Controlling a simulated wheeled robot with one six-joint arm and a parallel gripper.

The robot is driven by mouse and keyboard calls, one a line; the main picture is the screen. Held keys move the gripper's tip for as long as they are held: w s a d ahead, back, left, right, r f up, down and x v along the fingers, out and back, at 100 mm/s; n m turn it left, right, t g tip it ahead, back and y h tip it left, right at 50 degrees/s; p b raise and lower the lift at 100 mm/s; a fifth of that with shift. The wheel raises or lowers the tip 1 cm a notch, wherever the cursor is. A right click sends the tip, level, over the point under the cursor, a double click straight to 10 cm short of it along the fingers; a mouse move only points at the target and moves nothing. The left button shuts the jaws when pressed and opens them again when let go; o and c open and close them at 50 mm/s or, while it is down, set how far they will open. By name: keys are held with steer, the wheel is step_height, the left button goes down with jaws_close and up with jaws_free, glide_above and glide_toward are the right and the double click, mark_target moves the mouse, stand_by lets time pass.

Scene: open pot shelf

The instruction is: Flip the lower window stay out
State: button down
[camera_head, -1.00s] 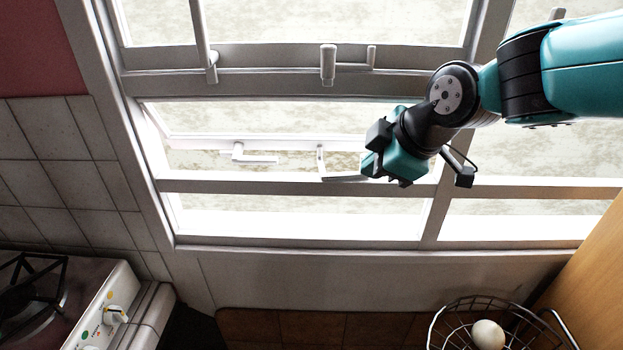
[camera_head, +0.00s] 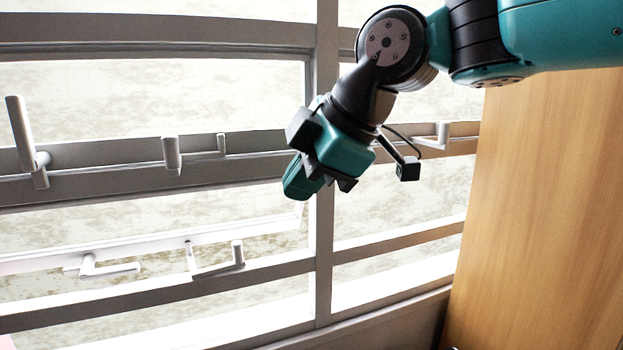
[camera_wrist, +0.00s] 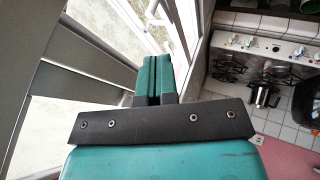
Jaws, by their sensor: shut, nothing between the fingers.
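The lower window stay (camera_head: 215,268) is a slim white bar with a short upright knob at its right end. It sits at the bottom rail of the open lower window (camera_head: 150,242), to the right of that window's white handle (camera_head: 108,268). My gripper (camera_head: 302,180) is shut and empty. In the head view it appears above and to the right of the stay, apart from it, in front of the vertical window post. In the wrist view the teal fingers (camera_wrist: 153,80) are pressed together, with white window parts beyond them. I cannot tell which of those is the stay.
An upper handle (camera_head: 27,145) and an upper stay (camera_head: 172,152) stick out from the rail above. The vertical post (camera_head: 324,240) stands behind my gripper. A wooden panel (camera_head: 550,200) closes off the right. The stove (camera_wrist: 275,65) shows in the wrist view.

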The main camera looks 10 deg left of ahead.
mark_target(242, 255)
steer(key=shift+v, duration=1.15)
steer(key=p+x, duration=0.2)
steer(key=x, duration=0.6)
steer(key=p+x, duration=0.2)
steer(key=x, duration=0.6)
steer(key=shift+s+a, duration=0.1)
steer(key=shift+s, duration=0.1)
steer(key=shift+s+a+f+m+t+p, duration=0.1)
steer(key=shift+s+m+t+p, duration=0.15)
steer(key=shift+s+m, duration=0.25)
steer(key=shift+s+a+f+m+t+p, duration=0.1)
steer(key=shift+s+m+t+p, duration=0.1)
steer(key=shift+s+m, duration=0.25)
steer(key=shift+s+d+f+m+t+h, duration=0.15)
steer(key=shift+s+f+m+t+h, duration=0.4)
steer(key=shift+m, duration=0.2)
steer(key=shift+w+r, duration=0.1)
